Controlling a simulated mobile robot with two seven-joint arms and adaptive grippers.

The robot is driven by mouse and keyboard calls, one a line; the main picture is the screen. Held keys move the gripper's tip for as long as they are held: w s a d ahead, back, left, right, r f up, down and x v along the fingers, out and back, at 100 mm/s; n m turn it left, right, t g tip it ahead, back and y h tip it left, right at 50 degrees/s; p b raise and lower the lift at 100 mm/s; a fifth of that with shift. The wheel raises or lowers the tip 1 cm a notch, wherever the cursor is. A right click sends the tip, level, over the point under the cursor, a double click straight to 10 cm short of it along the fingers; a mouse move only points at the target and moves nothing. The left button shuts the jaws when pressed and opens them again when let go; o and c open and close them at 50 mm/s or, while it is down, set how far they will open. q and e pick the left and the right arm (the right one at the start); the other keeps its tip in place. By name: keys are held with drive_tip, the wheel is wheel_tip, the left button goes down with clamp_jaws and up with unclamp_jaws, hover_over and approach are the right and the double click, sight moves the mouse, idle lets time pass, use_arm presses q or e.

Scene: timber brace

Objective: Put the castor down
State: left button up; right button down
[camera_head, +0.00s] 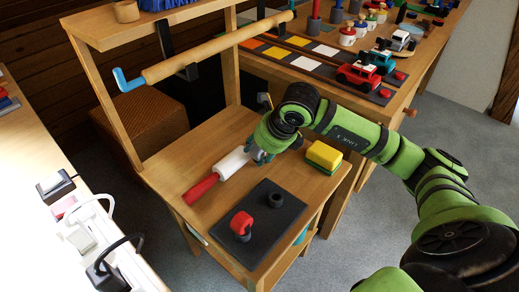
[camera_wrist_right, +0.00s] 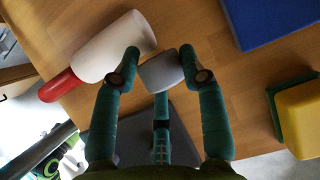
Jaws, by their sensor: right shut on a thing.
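My right gripper (camera_head: 258,152) is low over the wooden bench (camera_head: 185,150), beside the white end of a red-handled roller. In the right wrist view its fingers (camera_wrist_right: 160,66) are closed around a pale grey, rounded piece, which I take to be the castor (camera_wrist_right: 161,74). In the head view the castor is mostly hidden by the fingers. I cannot tell whether it touches the bench top. My left gripper is not in view.
The roller (camera_head: 233,163) lies left of the gripper. A dark mat (camera_head: 260,235) in front carries a red piece (camera_head: 241,224) and a black ring (camera_head: 276,200). A yellow-green sponge (camera_head: 324,155) lies to the right. A wooden pole (camera_head: 215,47) hangs above the back.

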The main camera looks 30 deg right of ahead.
drive_tip(key=shift+f, duration=0.2)
drive_tip(key=c, duration=0.7)
unclamp_jaws()
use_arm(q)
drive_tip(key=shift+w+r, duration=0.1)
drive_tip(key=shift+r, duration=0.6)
use_arm(e)
drive_tip(key=shift+r, duration=0.1)
drive_tip(key=shift+r, duration=0.15)
use_arm(q)
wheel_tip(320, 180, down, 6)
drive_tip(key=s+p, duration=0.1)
drive_tip(key=p, duration=0.1)
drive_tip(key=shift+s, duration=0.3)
use_arm(e)
drive_tip(key=v, duration=1.2)
drive_tip(key=shift+r, duration=0.15)
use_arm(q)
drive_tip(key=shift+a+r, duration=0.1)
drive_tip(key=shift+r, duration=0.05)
